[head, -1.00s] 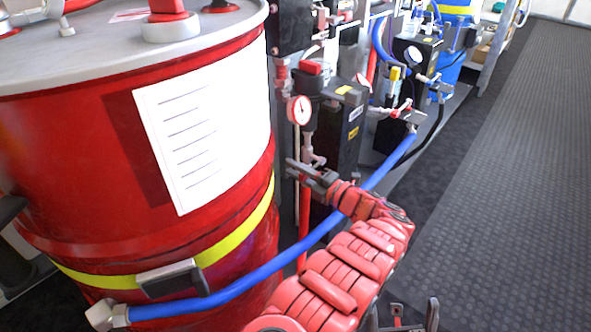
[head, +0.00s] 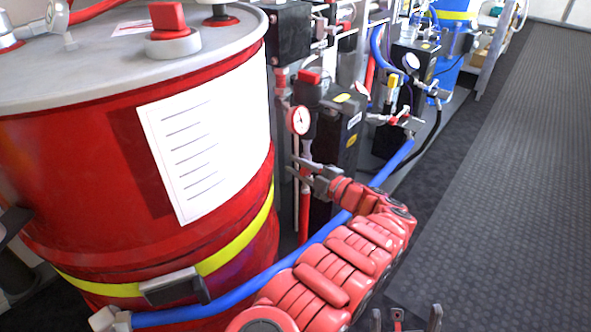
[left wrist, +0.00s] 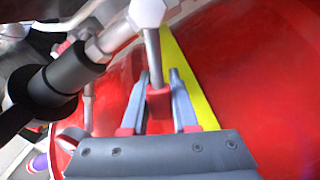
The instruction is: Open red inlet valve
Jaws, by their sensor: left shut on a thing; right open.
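The red inlet valve handle (left wrist: 158,102) shows as a small red block on a metal stem in the left wrist view. My left gripper (left wrist: 160,85) has one finger on each side of it and is shut on it. In the head view my left gripper (head: 305,167) reaches to the piping below a round gauge (head: 298,121), beside the red drum (head: 60,170). The handle cannot be made out there. My right gripper (head: 406,314) is open and empty at the bottom edge of the head view.
A blue hose (head: 240,290) runs past the drum and behind my left arm. Black pump units (head: 340,130) with several gauges and pipes stand behind my left gripper. A dark fitting (left wrist: 50,88) is close at the wrist view's left. The floor (head: 520,170) at right is clear.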

